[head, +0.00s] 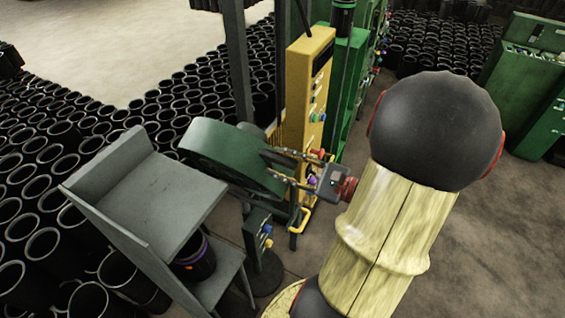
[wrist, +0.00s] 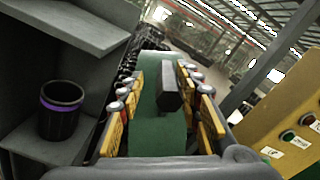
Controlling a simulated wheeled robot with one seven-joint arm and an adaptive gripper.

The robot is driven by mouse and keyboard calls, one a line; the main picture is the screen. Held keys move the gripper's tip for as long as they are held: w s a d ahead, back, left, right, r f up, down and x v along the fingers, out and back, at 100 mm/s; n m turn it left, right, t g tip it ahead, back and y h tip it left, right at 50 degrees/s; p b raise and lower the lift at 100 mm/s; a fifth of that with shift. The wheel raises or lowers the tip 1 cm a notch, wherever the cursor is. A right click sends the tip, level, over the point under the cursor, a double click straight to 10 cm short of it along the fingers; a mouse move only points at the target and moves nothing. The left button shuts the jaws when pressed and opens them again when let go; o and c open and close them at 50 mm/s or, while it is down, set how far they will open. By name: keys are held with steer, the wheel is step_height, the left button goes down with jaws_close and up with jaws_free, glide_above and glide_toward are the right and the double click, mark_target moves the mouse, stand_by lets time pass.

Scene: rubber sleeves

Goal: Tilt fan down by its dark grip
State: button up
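The fan (head: 222,152) is a green, round-edged housing on a stand, left of my gripper in the head view. In the wrist view its green face (wrist: 162,130) fills the middle. The dark grip (wrist: 169,90) is a black block standing up from the green face. My gripper (head: 267,165) reaches toward the fan from the right. In the wrist view its two fingers (wrist: 162,72) are spread, one on each side of the dark grip, with gaps showing. The grip cannot be made out in the head view.
A grey shelf stand (head: 150,205) is close left of the fan, holding a black sleeve with a purple band (wrist: 62,110). A yellow control panel (head: 308,95) with buttons stands just behind. Many black sleeves (head: 60,135) cover the floor at left. Open floor lies at right.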

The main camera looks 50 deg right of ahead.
steer(key=shift+d, duration=0.15)
steer(key=shift+s+d, duration=0.3)
steer(key=shift+s, duration=0.15)
steer(key=v, duration=1.1)
steer(key=shift+a, duration=0.2)
